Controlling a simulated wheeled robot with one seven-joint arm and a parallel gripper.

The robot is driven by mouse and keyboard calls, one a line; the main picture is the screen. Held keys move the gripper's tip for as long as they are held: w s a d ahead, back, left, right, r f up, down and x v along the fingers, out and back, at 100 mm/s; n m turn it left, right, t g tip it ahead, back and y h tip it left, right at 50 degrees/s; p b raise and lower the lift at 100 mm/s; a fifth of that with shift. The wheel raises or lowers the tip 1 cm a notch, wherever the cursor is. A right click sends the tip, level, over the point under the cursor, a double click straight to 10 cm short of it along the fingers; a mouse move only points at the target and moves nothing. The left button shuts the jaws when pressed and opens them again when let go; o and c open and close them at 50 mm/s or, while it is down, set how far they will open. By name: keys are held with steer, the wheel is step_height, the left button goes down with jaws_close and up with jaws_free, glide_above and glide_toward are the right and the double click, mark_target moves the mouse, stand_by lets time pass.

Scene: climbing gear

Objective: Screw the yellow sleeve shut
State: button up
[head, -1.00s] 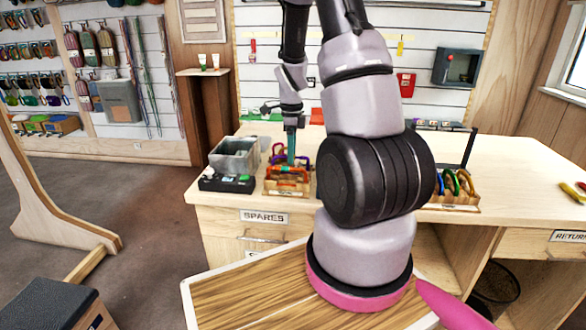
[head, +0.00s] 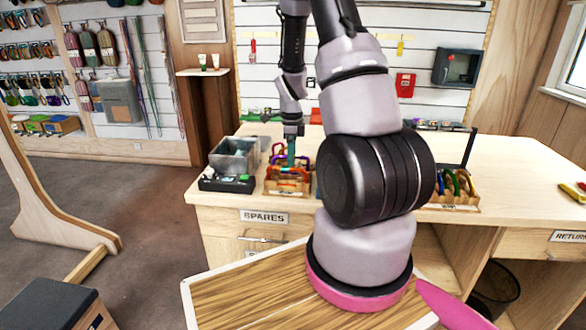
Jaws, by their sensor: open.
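My gripper (head: 291,160) points down over the left wooden rack (head: 287,193) on the workbench. Its fingers are open, and their tips are at the carabiners in that rack. Purple and orange carabiners (head: 287,172) stand there close together. I cannot make out a yellow sleeve on any of them; the parts near the fingertips are small and partly hidden by the gripper. Whether the fingers touch a carabiner cannot be told.
A grey bin (head: 233,156) and a black tray (head: 227,183) stand left of the rack. A second rack with green and yellow carabiners (head: 459,183) stands at right, partly behind my arm. The bench top (head: 520,165) at right is mostly clear.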

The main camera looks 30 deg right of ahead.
steer(key=shift+w+d, duration=0.4)
steer(key=shift+w, duration=0.2)
steer(key=shift+r, duration=0.1)
steer(key=shift+r, duration=1.3)
steer(key=shift+s, duration=0.1)
steer(key=shift+s+a, duration=0.4)
steer(key=shift+s, duration=0.1)
steer(key=shift+f, duration=0.15)
